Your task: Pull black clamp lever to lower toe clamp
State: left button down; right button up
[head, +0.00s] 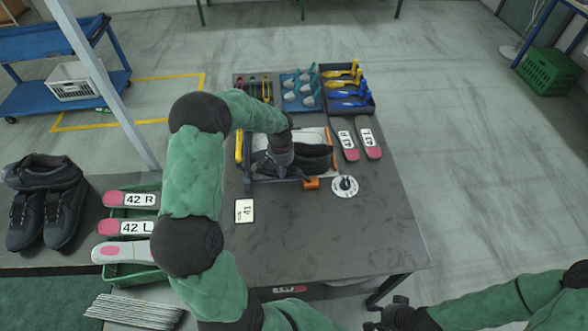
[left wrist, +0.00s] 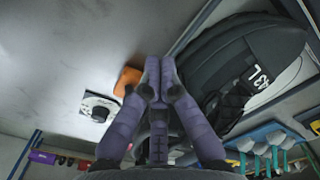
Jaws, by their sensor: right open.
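The black shoe (head: 312,158) lies in the clamp frame on the table, and the left wrist view shows a dark shoe with a 43 L label (left wrist: 245,70). An orange block (head: 311,184) is at the frame's near right corner; it also shows in the left wrist view (left wrist: 128,80). My left gripper (head: 280,168) points down over the frame, beside the shoe. Its fingertips (left wrist: 160,62) are together, left of the shoe and right of the orange block in the wrist view. I cannot make out the black clamp lever. My right gripper (head: 385,313) is open, low and off the table's front edge.
Insoles (head: 348,146) and trays of blue and yellow tools (head: 345,104) are behind. Black shoes (head: 62,205) and more insoles (head: 128,227) are at left. The table's near right is clear.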

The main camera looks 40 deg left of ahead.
aim_at(295, 169)
pick_arm(q)
jog(key=shift+w, duration=0.1)
jog(key=shift+w+d+f, duration=0.1)
jog(key=shift+w+d, duration=0.6)
jog(key=shift+d, duration=0.2)
jog(key=shift+w+d, duration=0.65)
jog(key=shift+d, duration=0.2)
jog(key=shift+w+d+b, duration=0.4)
jog(key=shift+w+d, duration=1.5)
jog(key=shift+d, duration=0.3)
jog(key=shift+s+a, duration=0.1)
jog(key=shift+a, duration=0.05)
jog(key=shift+s+a, duration=0.4)
jog(key=shift+a, duration=0.05)
notch_tip(295, 169, up, 9)
jog(key=p, duration=0.6)
